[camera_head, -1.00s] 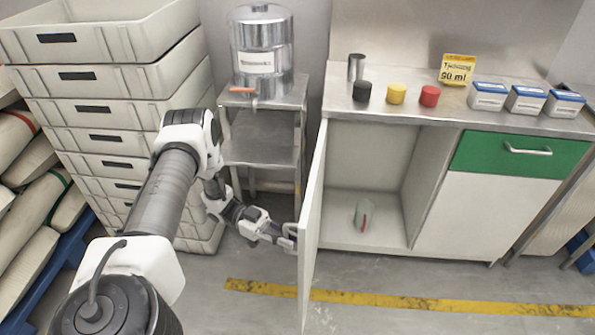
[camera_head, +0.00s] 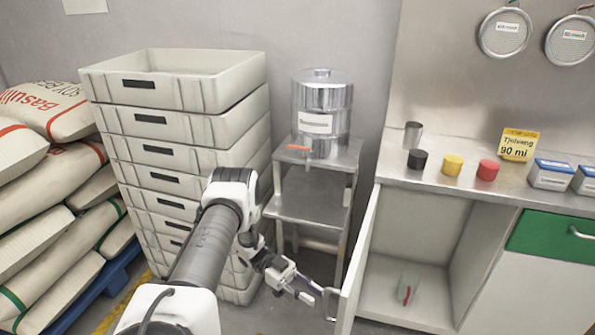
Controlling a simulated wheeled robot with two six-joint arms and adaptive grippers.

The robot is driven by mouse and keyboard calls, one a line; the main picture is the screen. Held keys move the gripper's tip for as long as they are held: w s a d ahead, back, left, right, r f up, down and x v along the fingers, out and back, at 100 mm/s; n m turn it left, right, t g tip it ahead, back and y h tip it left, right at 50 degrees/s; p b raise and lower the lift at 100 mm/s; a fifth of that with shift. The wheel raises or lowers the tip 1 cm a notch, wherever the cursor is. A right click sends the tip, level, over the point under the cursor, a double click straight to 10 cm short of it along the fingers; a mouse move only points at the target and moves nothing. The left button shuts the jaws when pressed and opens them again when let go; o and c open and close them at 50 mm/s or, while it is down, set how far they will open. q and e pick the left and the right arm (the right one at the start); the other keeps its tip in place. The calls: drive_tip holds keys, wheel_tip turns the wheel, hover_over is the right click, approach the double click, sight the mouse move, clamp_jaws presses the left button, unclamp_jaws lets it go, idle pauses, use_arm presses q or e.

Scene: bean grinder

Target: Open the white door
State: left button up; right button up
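The white door (camera_head: 359,265) of the low cabinet (camera_head: 410,290) stands swung wide open, seen almost edge-on. Its handle (camera_head: 329,303) is on the door's left face near the bottom of the picture. My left gripper (camera_head: 310,292) is just left of the handle, with its fingertips close to it. I cannot tell whether they touch it or how far apart the fingers are. My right gripper is out of view.
A metal stand (camera_head: 310,212) with a steel dispenser (camera_head: 322,105) is behind my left arm. Stacked grey crates (camera_head: 180,130) and sacks (camera_head: 60,205) stand to the left. The counter (camera_head: 440,184) holds a metal cup, coloured lids and boxes.

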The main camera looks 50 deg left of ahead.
use_arm(q)
drive_tip(key=v, duration=0.7)
drive_tip(key=shift+a, duration=0.1)
